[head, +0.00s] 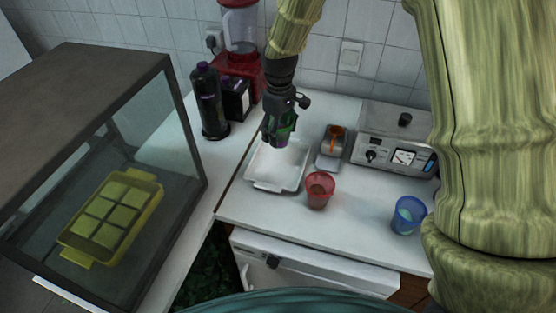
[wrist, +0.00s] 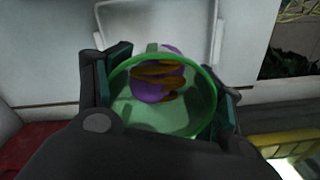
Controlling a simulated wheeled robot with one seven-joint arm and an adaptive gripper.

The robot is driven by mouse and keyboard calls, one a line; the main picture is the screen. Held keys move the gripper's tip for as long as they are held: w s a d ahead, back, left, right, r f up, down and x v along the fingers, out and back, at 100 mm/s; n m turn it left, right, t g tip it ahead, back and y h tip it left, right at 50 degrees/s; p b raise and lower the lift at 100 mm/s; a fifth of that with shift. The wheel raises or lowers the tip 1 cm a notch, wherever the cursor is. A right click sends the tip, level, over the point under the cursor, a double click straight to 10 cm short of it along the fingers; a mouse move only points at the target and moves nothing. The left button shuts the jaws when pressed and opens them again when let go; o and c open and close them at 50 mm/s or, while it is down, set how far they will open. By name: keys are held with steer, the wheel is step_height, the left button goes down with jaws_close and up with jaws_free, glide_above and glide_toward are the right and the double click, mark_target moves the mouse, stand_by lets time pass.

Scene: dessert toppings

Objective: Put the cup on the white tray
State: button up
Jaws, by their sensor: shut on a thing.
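My gripper (head: 276,130) is shut on a green cup (wrist: 125,112), with a finger on each side of it. The wrist view looks into the cup, where a purple and orange thing (wrist: 150,90) lies. In the head view only a bit of the green cup (head: 291,121) shows between the dark fingers. The white tray (head: 268,186) lies on the counter below my gripper, and the gripper overlaps its back part. The tray's rim also shows at the top of the wrist view (wrist: 214,32). The gap between cup and tray is hard to judge.
A red cup (head: 320,190) stands right of the tray, and a blue cup (head: 408,215) further right. An orange-and-grey item (head: 334,140) and a grey machine (head: 390,140) stand behind. Dark bottles (head: 210,100), a red blender (head: 238,70) and a glass case (head: 110,130) are left.

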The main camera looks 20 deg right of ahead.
step_height(320, 180, down, 4)
steer(key=shift+a+f+p, duration=0.1)
steer(key=shift+f+p, duration=0.1)
steer(key=shift+p, duration=0.45)
steer(key=shift+f+p, duration=0.75)
steer(key=shift+f, duration=1.75)
steer(key=shift+s, duration=0.1)
steer(key=o, duration=1.8)
steer(key=shift+c, duration=0.2)
steer(key=shift+r+b, duration=1.9)
steer(key=shift+r, duration=4.15)
